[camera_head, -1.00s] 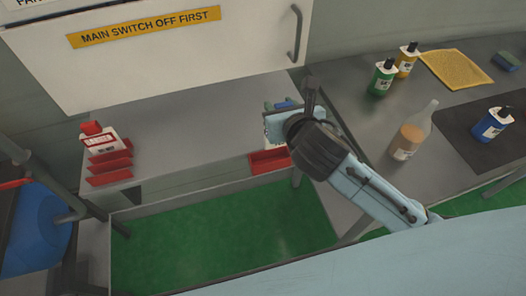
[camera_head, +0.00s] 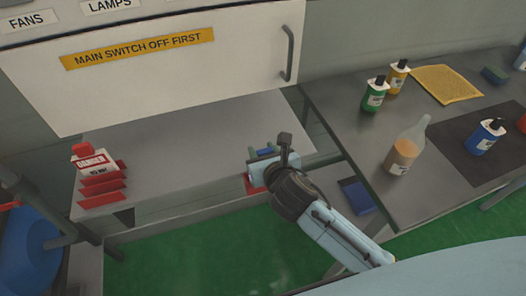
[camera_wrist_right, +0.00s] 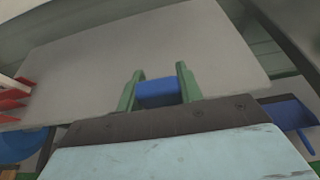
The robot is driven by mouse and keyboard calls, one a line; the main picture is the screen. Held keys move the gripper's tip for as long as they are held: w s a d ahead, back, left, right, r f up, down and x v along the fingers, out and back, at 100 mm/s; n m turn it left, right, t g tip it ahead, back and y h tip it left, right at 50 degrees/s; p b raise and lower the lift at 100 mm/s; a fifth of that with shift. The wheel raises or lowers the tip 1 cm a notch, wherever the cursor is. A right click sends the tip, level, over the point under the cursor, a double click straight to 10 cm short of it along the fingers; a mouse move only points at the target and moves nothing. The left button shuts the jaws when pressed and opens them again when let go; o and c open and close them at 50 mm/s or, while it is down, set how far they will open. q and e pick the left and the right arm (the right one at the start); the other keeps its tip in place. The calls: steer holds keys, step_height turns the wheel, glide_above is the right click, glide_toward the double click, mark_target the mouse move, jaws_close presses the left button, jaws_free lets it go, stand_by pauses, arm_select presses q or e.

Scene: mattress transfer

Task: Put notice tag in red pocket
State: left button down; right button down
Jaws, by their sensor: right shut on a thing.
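My right gripper (camera_head: 284,156) is over the front edge of the grey shelf, shut on the notice tag. The tag (camera_head: 260,167) shows a pale face and a blue top in the head view. In the right wrist view the tag's blue part (camera_wrist_right: 157,93) sits between two green fingers. A red pocket (camera_head: 253,185) at the shelf's front edge is mostly hidden behind the tag and gripper. The tag is over or at this pocket; I cannot tell whether it is inside. My left gripper is not in view.
Red pockets (camera_head: 101,200) at the shelf's left end hold a red-topped DANGER tag (camera_head: 91,160). Bottles, including an orange-filled one (camera_head: 402,156), stand on that table. The shelf's middle is clear.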

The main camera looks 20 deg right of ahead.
steer(key=shift+f, duration=0.1)
steer(key=c, duration=0.9)
jaws_free()
steer(key=shift+s+r, duration=0.25)
steer(key=p+v, duration=0.1)
steer(key=v, duration=1)
steer(key=shift+s+r, duration=0.15)
steer(key=shift+s, duration=0.05)
